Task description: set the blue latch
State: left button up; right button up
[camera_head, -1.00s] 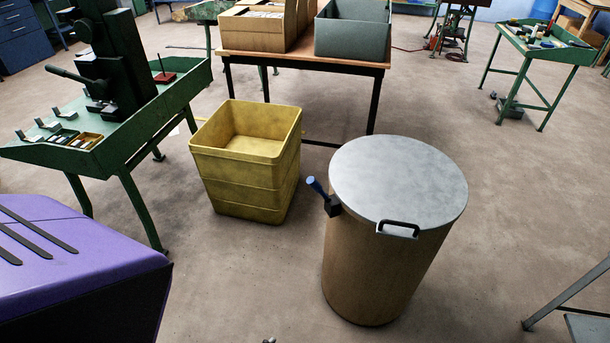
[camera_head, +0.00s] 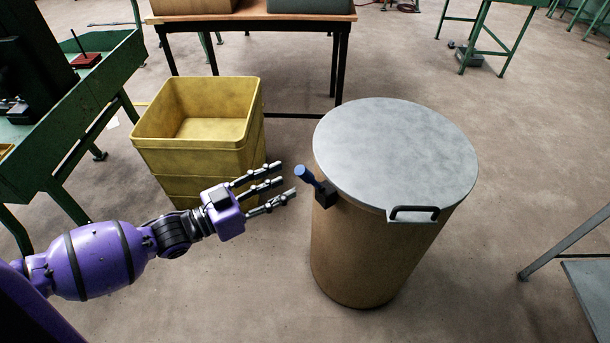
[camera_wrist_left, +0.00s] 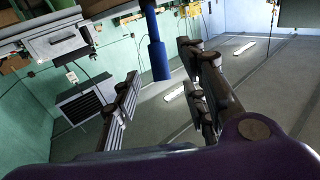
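The blue latch (camera_head: 308,176) is a blue-handled lever on a black block at the left side of a brown drum (camera_head: 352,247) with a grey round lid (camera_head: 398,150). The lever tilts up and to the left. My left gripper (camera_head: 285,182) is open, its fingers pointing right, just left of the latch handle. In the left wrist view the blue handle (camera_wrist_left: 158,60) stands beyond the spread fingers (camera_wrist_left: 160,90), between their tips in the picture. I cannot tell whether they touch. The left gripper looks empty. My right gripper is not in view.
A black handle (camera_head: 414,213) sits on the lid's front edge. A yellow bin (camera_head: 195,145) stands behind my left arm. A green workbench (camera_head: 75,125) is at the left, a wooden-topped table (camera_head: 250,22) at the back, and a grey metal stand (camera_head: 590,270) at the right. Open floor surrounds the drum.

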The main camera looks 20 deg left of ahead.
aim_at(305, 175)
pick_arm(q)
jog(key=x, duration=0.5)
jog(key=shift+w+d+r, duration=0.15)
jog(key=shift+w+d, duration=0.05)
jog(key=shift+d, duration=0.1)
jog(key=shift+x, duration=0.75)
jog(key=shift+c, duration=0.5)
grip_shut()
